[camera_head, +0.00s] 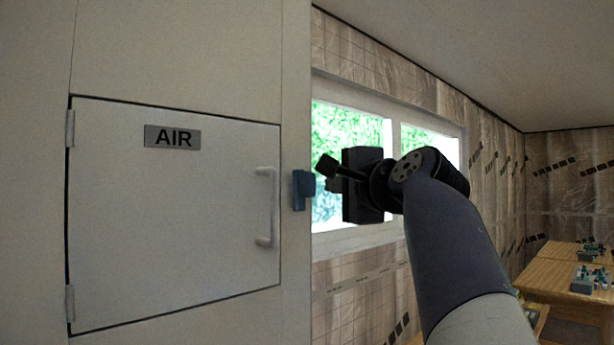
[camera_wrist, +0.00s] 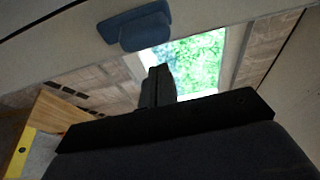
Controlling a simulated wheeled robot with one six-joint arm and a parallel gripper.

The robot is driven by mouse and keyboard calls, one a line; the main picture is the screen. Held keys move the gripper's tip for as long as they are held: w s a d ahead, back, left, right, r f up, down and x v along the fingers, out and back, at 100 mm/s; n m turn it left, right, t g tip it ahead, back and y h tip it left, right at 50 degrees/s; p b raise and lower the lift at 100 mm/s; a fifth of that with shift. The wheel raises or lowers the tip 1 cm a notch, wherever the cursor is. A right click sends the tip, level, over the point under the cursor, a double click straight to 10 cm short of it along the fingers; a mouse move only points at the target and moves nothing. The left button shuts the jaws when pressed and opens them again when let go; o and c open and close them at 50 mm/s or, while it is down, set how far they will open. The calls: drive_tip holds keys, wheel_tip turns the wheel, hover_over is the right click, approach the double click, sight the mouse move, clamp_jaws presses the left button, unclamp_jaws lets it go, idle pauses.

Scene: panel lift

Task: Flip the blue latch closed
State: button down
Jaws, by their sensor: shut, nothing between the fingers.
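The blue latch (camera_head: 302,190) is on the right edge of the white cabinet front, just right of the panel door (camera_head: 170,230) labelled AIR. The door sits flush in its frame, with a vertical handle (camera_head: 266,207) on its right side. The latch also shows at the top of the wrist view (camera_wrist: 137,26), as a blue bar on a pale surface. My gripper (camera_head: 328,166) is shut and empty, a little to the right of the latch in the head view, apparently apart from it. In the wrist view its dark fingers (camera_wrist: 158,80) are together below the latch.
A window (camera_head: 350,130) is in the patterned wall behind my arm. Wooden tables (camera_head: 550,270) with small items stand at the far right. A yellow-edged thing (camera_wrist: 20,155) shows at lower left in the wrist view. The space right of the cabinet edge looks open.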

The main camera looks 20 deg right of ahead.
sight(304, 191)
drive_tip(key=shift+s+a, duration=0.35)
drive_tip(key=shift+a, duration=0.25)
drive_tip(key=shift+s+a, duration=0.35)
drive_tip(key=shift+a, duration=0.2)
drive_tip(key=shift+n, duration=0.3)
drive_tip(key=shift+a+n+b, duration=0.1)
drive_tip(key=shift+n+b, duration=0.3)
drive_tip(key=shift+b, duration=0.05)
